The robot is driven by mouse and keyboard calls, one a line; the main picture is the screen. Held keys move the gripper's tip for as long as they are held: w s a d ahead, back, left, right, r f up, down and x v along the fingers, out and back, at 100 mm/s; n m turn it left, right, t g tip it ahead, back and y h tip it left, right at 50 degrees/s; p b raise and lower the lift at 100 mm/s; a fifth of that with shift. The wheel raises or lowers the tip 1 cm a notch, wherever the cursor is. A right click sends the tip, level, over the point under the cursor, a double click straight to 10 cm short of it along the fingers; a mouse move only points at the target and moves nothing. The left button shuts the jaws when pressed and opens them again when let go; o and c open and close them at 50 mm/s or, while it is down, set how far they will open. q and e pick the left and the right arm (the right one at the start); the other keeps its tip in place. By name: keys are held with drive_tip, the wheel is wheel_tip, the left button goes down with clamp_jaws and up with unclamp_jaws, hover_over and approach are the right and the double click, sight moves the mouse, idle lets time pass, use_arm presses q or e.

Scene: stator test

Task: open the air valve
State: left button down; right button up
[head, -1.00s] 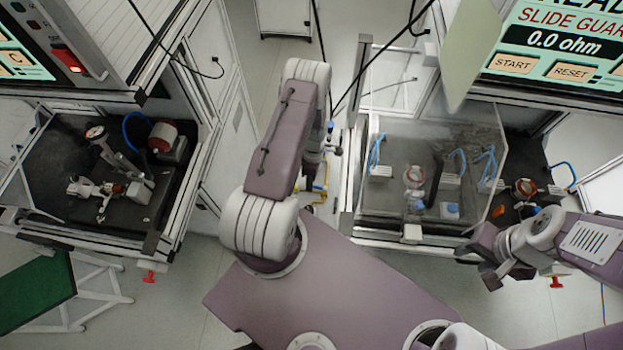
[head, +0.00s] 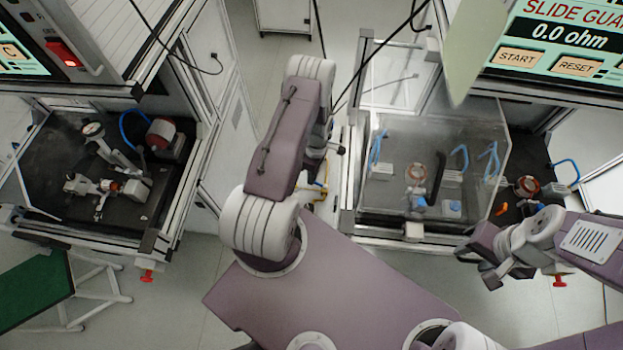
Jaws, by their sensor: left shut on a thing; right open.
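Yellow air piping (head: 323,183) shows in the gap between the two test benches, partly behind my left arm. A small dark lever-like part (head: 338,150) sticks out to the right of my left wrist there. My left gripper (head: 320,148) is at this piping, pointing down, mostly hidden under its own arm. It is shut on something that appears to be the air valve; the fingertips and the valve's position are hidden. My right gripper (head: 476,264) is open and empty, in front of the right bench.
The left bench (head: 95,236) holds a clamp fixture (head: 107,187). The right bench (head: 384,237) has a clear guard (head: 485,150) over its fixtures. Red knobs (head: 147,276) (head: 560,281) hang at both bench fronts. A green-topped stand (head: 35,290) is at lower left.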

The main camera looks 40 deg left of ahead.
use_arm(q)
drive_tip(key=w+m+b, duration=0.2)
drive_tip(key=m, duration=0.1)
drive_tip(key=shift+f+m+y, duration=0.15)
drive_tip(key=shift+m+y, duration=0.15)
drive_tip(key=m+b, duration=0.1)
drive_tip(key=w+m+b, duration=0.1)
drive_tip(key=m, duration=0.1)
drive_tip(key=d+m+b, duration=0.1)
drive_tip(key=shift+w+m+y, duration=0.3)
drive_tip(key=shift+w+y, duration=0.1)
drive_tip(key=m, duration=0.1)
drive_tip(key=w+d+m+b, duration=0.1)
drive_tip(key=m, duration=0.1)
drive_tip(key=shift+t+y, duration=0.3)
drive_tip(key=shift+w+d+r+m+t+b, duration=0.15)
drive_tip(key=shift+w+d+m+b, duration=0.2)
drive_tip(key=shift+m, duration=0.5)
drive_tip(key=shift+w+d+r+m+t+b, duration=0.15)
drive_tip(key=shift+d+m+b, duration=0.2)
drive_tip(key=shift+m, duration=0.5)
drive_tip(key=shift+f, duration=0.1)
drive_tip(key=c, duration=1.5)
unclamp_jaws()
drive_tip(key=shift+s, duration=0.1)
